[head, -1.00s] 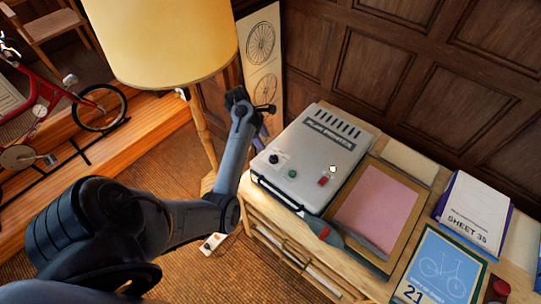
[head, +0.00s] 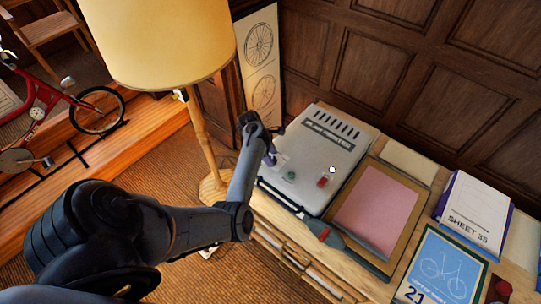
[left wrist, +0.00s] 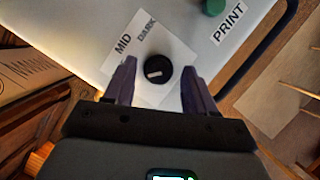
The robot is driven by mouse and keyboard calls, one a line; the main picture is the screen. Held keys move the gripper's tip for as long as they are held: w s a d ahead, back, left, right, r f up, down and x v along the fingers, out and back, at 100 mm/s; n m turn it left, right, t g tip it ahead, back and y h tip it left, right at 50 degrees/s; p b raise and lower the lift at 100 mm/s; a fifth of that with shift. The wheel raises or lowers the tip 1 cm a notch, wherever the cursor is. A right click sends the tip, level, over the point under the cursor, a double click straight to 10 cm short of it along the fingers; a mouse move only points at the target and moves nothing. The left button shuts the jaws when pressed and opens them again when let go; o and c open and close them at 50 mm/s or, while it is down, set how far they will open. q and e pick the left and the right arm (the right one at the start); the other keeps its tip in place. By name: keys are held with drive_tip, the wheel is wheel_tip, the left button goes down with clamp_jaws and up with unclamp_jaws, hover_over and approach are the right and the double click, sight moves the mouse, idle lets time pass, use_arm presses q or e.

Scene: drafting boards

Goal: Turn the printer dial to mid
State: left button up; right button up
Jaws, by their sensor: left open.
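The printer (head: 318,140) is a pale grey box on the wooden cabinet. Its black dial (left wrist: 157,66) shows in the left wrist view, on a white label plate with MID and DARK readable; another word is partly covered by a finger. A white bar marks the dial, lying roughly sideways in that view. In the wrist view the open fingers (left wrist: 158,78) stand either side of the dial, with a gap on each side. My right gripper is out of view.
A green button (head: 291,176) and a red switch (head: 322,181) are on the printer's top. A lamp (head: 165,40) stands close left of my arm.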

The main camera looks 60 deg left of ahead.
use_arm(q)
clamp_jaws()
